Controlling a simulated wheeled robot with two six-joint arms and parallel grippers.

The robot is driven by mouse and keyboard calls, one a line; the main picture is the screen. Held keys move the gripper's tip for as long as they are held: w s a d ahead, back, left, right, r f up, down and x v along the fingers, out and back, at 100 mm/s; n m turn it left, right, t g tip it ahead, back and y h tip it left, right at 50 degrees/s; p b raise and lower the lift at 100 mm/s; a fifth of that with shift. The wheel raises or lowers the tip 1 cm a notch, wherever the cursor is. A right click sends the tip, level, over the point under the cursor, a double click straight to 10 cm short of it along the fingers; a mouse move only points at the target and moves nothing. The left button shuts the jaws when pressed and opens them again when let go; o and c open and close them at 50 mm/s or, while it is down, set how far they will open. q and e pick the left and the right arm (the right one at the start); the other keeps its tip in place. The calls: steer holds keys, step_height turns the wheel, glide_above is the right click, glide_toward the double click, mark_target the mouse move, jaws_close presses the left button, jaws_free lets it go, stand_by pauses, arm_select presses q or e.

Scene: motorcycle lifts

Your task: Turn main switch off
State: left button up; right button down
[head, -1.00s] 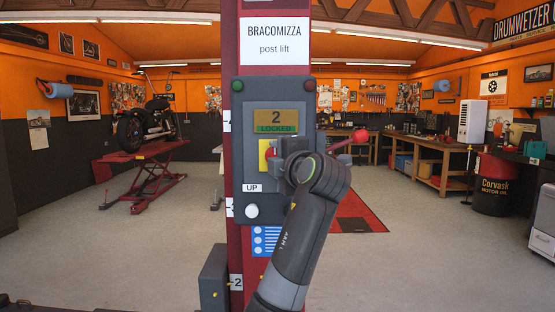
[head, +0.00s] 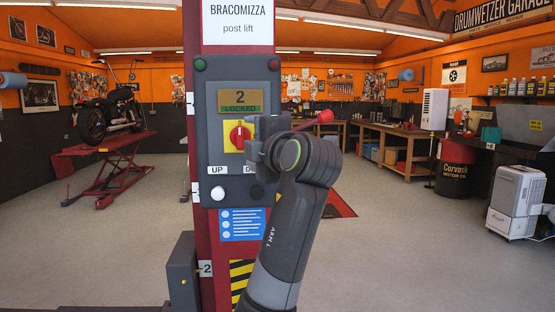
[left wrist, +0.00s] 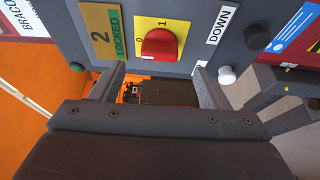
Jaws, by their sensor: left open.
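The main switch is a red rotary knob (head: 240,136) on a yellow plate on the grey control panel (head: 208,150) of the post lift. It also shows in the left wrist view (left wrist: 160,43), with 0 and 1 marked around it. My left gripper (head: 258,143) is just right of the knob in the head view, partly covering the plate. In the left wrist view the gripper (left wrist: 158,72) is open and empty, its fingers spread below the knob, apart from it. I cannot tell the knob's setting for certain. My right gripper is not in view.
A display (head: 240,101) reads 2 LOCKED. A white button (head: 219,193) and a black button (head: 257,192) sit below the switch. A red ball-ended lever (head: 325,116) sticks out right of my gripper.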

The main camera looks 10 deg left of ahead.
arm_select(q)
steer(key=b+v, duration=0.2)
steer(key=v, duration=0.9)
steer(key=shift+b, duration=0.3)
steer(key=shift+d, duration=0.15)
